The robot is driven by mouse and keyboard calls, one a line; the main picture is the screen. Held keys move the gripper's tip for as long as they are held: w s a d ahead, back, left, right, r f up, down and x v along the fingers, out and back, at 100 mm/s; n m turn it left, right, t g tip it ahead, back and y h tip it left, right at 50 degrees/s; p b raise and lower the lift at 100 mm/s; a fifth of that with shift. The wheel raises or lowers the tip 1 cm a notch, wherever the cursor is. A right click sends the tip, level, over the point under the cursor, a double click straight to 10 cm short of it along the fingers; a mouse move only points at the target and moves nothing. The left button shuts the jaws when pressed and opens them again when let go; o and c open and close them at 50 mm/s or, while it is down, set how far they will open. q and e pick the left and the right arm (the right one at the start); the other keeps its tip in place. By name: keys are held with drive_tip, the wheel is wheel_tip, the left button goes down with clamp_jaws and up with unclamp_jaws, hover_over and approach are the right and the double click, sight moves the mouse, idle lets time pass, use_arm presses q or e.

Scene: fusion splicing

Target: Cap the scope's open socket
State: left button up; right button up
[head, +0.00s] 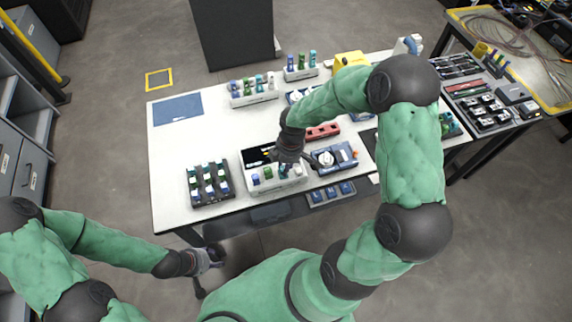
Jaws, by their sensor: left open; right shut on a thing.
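A white unit with a dark panel (257,156) stands near the front edge of the table; it may be the scope. Small blue and green caps (267,173) stand along its front part. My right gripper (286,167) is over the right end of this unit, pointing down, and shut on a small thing. That thing looks like a teal cap, mostly hidden by the fingers. I cannot tell whether it touches a socket. The open socket cannot be made out. My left gripper (207,268) is open and empty, low in front of the table, away from the unit.
A dark rack of caps (209,184) stands left of the unit. A blue device (334,158) sits close on its right, with a red block (323,131) behind. White cap racks (254,96) stand farther back. The table's left middle is clear, beside a blue mat (178,109).

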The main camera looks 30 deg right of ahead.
drive_tip(key=shift+f, duration=0.35)
idle(0.4)
drive_tip(key=o, duration=1)
drive_tip(key=shift+o, duration=0.2)
drive_tip(key=shift+r, duration=0.1)
drive_tip(key=shift+r+p, duration=2.4)
drive_tip(key=shift+r, duration=0.55)
